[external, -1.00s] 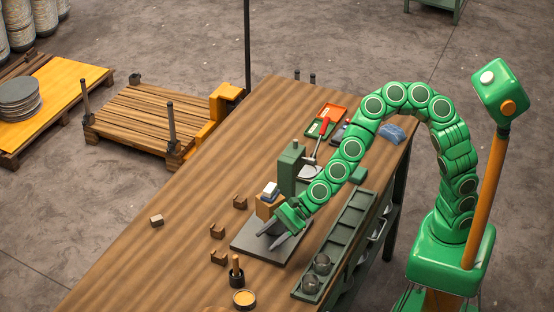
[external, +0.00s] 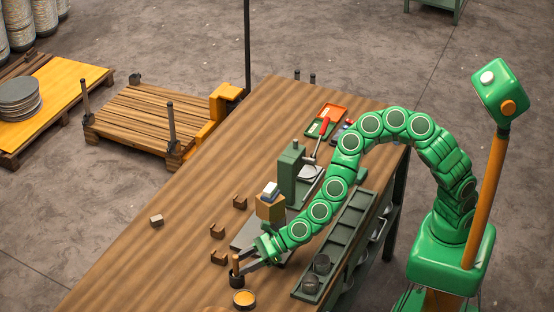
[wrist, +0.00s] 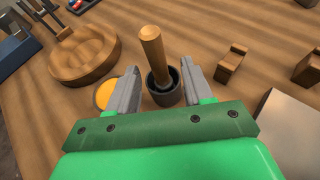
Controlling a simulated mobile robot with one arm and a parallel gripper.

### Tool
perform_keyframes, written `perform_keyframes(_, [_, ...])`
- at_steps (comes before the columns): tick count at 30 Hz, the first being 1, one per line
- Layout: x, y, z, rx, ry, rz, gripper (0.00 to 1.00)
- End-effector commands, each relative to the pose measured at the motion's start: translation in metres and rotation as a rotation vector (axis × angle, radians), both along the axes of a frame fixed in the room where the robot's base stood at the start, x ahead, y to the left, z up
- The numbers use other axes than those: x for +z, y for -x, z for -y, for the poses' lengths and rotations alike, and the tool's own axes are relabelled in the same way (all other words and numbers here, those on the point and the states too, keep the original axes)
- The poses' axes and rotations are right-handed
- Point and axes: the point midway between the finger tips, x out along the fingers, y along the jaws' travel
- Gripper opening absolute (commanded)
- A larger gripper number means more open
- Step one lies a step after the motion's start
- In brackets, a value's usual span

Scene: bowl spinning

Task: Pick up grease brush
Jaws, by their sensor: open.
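The grease brush (external: 235,264) stands with its wooden handle up in a small dark cup (external: 237,281) near the front of the wooden table. In the wrist view the brush handle (wrist: 152,47) rises from the cup (wrist: 161,96), and its lower end is hidden inside. My gripper (external: 242,265) is open at the brush. In the wrist view my gripper (wrist: 160,66) has one grey finger on each side of the cup and handle, with gaps visible on both sides.
A yellow-topped tin (external: 244,298) sits close beside the cup. The wrist view shows a round wooden piece (wrist: 84,52) to the left. Wooden blocks (external: 217,231) stand behind. A green compartment tray (external: 345,230) lies to the right. The table's left part is mostly clear.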

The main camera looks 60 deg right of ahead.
Motion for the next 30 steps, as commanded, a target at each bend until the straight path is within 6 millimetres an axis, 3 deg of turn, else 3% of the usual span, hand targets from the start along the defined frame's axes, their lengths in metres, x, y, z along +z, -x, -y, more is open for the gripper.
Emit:
perform_keyframes(15, [-0.017, -0.029, -0.031, 0.002, 0.002, -0.001, 0.50])
perform_keyframes(26, [-0.018, -0.033, -0.035, 0.001, 0.000, -0.001, 0.50])
perform_keyframes(30, [-0.018, -0.033, -0.034, 0.001, 0.000, 0.000, 0.34])
